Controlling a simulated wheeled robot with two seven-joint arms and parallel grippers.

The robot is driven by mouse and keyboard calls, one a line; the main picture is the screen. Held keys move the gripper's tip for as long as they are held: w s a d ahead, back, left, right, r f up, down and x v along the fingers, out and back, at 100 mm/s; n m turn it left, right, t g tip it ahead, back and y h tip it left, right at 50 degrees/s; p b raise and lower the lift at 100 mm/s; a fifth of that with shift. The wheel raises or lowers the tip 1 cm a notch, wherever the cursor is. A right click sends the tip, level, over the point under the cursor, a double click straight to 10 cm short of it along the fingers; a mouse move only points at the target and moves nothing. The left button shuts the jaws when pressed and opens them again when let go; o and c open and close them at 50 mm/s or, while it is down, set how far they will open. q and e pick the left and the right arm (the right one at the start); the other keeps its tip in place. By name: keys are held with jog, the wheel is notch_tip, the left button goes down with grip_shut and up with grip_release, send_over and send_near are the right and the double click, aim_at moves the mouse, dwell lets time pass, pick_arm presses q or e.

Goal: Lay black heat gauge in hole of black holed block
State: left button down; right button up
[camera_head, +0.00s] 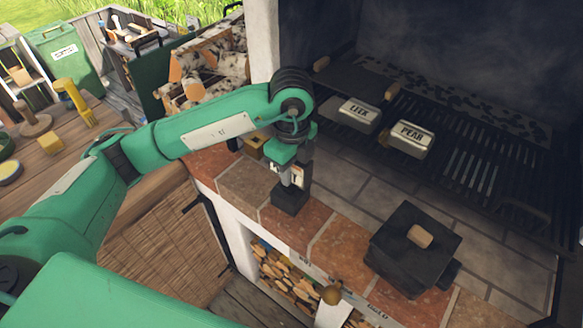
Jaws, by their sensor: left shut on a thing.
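My left gripper (289,176) points down over the brick ledge in front of the grill. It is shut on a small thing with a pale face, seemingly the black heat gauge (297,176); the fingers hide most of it. Right below is a small black block (289,201) on the tiles, which looks like the black holed block. Its hole is hidden, and I cannot tell whether the gauge is in it or just above it. My right gripper is not in view.
A black lidded box (400,250) with a wooden knob stands on the ledge to the right. Two labelled tins, LEEK (359,113) and PEAR (411,137), sit on the grill (480,160). A wooden counter (45,165) is at left. Tiles between block and box are clear.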

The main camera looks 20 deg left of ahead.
pick_arm(q)
jog(key=shift+f, duration=0.25)
dwell(0.5)
jog(key=shift+f+b, duration=0.3)
jog(key=shift+b, duration=0.3)
dwell(0.7)
grip_release()
dwell(0.7)
jog(key=shift+r, duration=0.1)
dwell(0.8)
jog(key=shift+r+p, duration=2.85)
jog(key=shift+r, duration=1.55)
